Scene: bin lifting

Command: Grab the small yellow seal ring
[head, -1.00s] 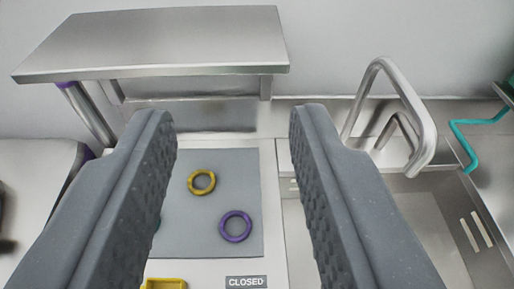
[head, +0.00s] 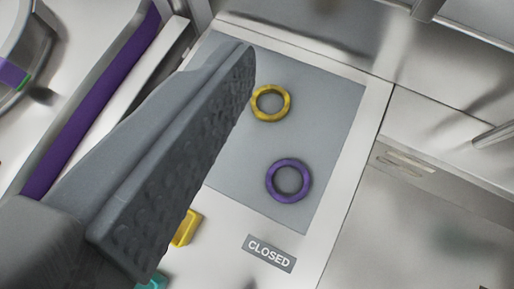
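The yellow ring (head: 271,103) lies flat on a grey mat (head: 338,100), in the upper middle of the head view. One grey finger of my gripper (head: 245,52) reaches up from the lower left. Its tip appears just left of the yellow ring, apart from it in the picture; its height above the mat is unclear. The finger's dotted inner pad is bare, with nothing against it. The other finger is not visible. A purple ring (head: 289,180) of similar size lies on the mat, below the yellow one.
A yellow object (head: 187,228) is partly hidden by my finger, near a teal piece (head: 152,283) at the bottom edge. A "CLOSED" label (head: 269,254) lies below the mat. A purple strip (head: 92,105) runs along the left. A metal recess (head: 430,215) lies at right.

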